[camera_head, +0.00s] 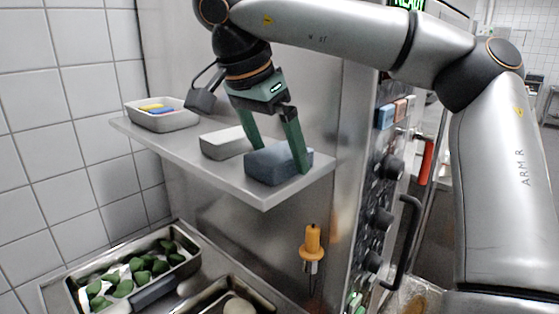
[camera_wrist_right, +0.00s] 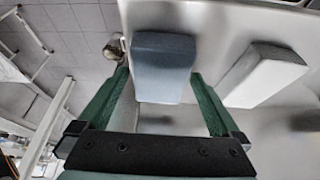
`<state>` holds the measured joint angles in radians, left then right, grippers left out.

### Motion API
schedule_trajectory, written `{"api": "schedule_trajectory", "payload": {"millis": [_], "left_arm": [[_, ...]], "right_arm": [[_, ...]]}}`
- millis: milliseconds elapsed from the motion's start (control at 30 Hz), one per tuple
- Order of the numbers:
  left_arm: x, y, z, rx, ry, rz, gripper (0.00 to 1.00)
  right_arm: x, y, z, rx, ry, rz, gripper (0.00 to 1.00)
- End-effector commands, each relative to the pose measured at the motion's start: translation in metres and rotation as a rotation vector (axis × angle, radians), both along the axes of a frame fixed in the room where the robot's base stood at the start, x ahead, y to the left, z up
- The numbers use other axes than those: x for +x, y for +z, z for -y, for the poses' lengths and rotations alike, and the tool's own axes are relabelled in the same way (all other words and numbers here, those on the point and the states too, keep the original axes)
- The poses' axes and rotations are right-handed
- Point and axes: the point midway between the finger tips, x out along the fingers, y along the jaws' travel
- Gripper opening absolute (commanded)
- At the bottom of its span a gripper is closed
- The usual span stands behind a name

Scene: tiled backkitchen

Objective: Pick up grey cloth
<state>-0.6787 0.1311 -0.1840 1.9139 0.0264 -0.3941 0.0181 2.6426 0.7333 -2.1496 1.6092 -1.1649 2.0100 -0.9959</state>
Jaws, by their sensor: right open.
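The grey cloth (camera_head: 270,166) is a blue-grey folded block near the right end of a steel wall shelf. My right gripper (camera_head: 278,160) is open, with its green fingers reaching down around the cloth, one at its far left side and one in front of its right part. In the right wrist view the cloth (camera_wrist_right: 163,68) lies between and ahead of the open fingers (camera_wrist_right: 160,88), with gaps on both sides. Contact cannot be told. A lighter, whitish-grey block (camera_head: 226,142) lies on the shelf just left of the cloth. My left gripper is not in view.
The shelf (camera_head: 262,198) also holds a bin (camera_head: 164,116) with colored items at its left end. Below are a tray of green leaves (camera_head: 132,272) and a yellow-handled tool (camera_head: 312,245). A knobbed panel (camera_head: 380,190) stands right of the shelf.

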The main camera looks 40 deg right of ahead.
Motion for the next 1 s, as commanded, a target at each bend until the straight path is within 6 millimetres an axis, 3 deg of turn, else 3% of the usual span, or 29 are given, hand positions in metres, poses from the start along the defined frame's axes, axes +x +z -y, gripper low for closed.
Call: {"api": "schedule_trajectory", "payload": {"millis": [733,1000], "left_arm": [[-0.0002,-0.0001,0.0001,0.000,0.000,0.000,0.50],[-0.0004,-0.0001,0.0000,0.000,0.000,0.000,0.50]], "right_arm": [[-0.0001,-0.0050,-0.0001,0.001,0.001,-0.001,1.00],[-0.0001,-0.0049,-0.0001,0.000,0.001,-0.001,0.71]]}}
